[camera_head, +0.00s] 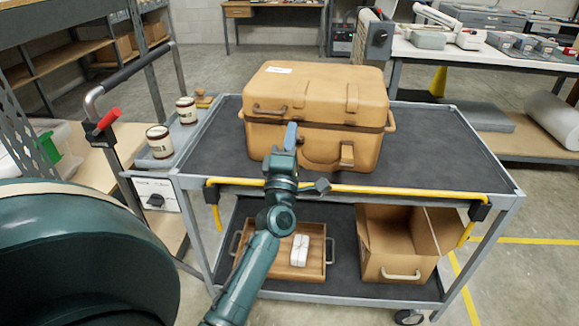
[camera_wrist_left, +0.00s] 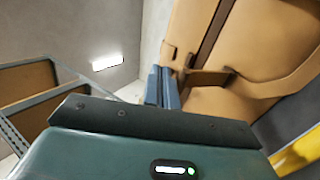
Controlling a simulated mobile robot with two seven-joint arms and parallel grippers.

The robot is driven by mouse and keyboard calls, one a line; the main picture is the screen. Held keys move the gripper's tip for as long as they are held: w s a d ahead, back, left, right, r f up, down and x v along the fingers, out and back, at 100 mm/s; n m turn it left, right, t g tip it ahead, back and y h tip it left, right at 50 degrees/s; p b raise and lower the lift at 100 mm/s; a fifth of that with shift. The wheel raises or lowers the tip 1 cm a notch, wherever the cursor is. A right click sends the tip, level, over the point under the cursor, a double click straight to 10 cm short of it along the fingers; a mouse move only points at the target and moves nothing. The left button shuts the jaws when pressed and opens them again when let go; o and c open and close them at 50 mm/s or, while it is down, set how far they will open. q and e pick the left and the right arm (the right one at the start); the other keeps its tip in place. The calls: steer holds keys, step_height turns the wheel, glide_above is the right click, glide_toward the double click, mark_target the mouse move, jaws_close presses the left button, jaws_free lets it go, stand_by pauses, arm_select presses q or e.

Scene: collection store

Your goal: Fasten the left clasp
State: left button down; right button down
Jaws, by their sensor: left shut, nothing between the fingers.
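The tan case (camera_head: 310,95) stands closed on the cart's top shelf, with a dark seam between lid and body. My left gripper (camera_head: 291,130) is at the left part of its front, its blue fingers together and pointing up. The fingers cover the area of the left clasp, so I cannot tell that clasp's state. The right clasp (camera_head: 347,155) shows on the lower front beside the carrying handle (camera_head: 319,163). In the left wrist view the shut fingers (camera_wrist_left: 163,88) are beside the case front (camera_wrist_left: 260,60), with nothing between them; contact is unclear. My right gripper is out of view.
The cart top (camera_head: 440,150) is clear right of the case. A yellow rail (camera_head: 400,190) runs along its front edge. Jars (camera_head: 160,141) stand in a side tray at left. A wooden tray (camera_head: 318,262) and an open box (camera_head: 392,265) sit on the lower shelf.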

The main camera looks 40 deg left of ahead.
arm_select(q)
steer(key=shift+w+a+r, duration=0.1)
steer(key=shift+w+r, duration=0.1)
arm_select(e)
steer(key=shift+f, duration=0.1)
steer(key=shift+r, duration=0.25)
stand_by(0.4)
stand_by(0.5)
